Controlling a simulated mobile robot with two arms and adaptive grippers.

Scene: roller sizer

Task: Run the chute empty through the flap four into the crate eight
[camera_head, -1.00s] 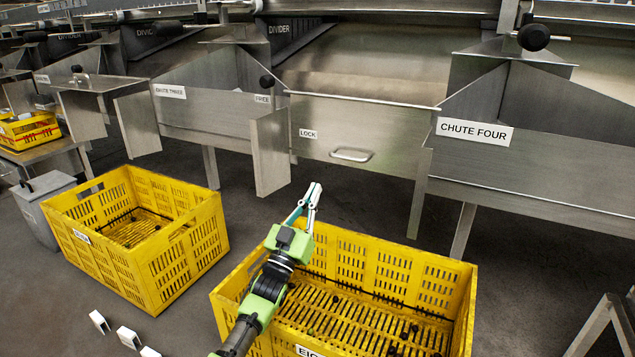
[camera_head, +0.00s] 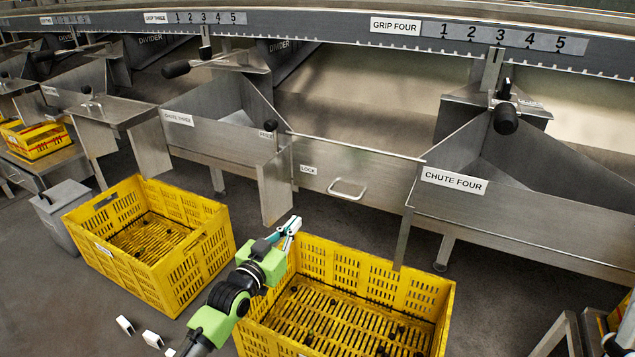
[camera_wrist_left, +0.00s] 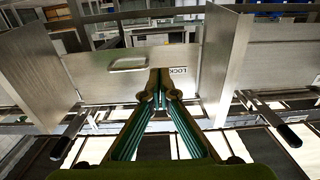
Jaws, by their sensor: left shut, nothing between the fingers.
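The crate eight (camera_head: 400,290) is a yellow slotted crate on the floor at the bottom centre, with several small dark round pieces inside. The steel flap (camera_head: 385,180) with a LOCK label and a bar handle (camera_head: 348,188) stands upright behind it, left of the CHUTE FOUR label (camera_head: 455,180). I see no load in the visible part of the chute (camera_head: 492,152). My left gripper (camera_head: 295,221) is shut and empty above the crate's back left corner, in front of the flap. In the left wrist view the shut fingertips (camera_wrist_left: 159,75) point toward the flap (camera_wrist_left: 95,75).
Another yellow crate (camera_head: 205,252) and a grey bin (camera_head: 65,215) stand to the left. A rail with the GRIP FOUR label (camera_head: 396,26) and numbers runs above the chutes. A black knob (camera_head: 506,118) rises by chute four. Small white blocks (camera_head: 152,339) lie at bottom left.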

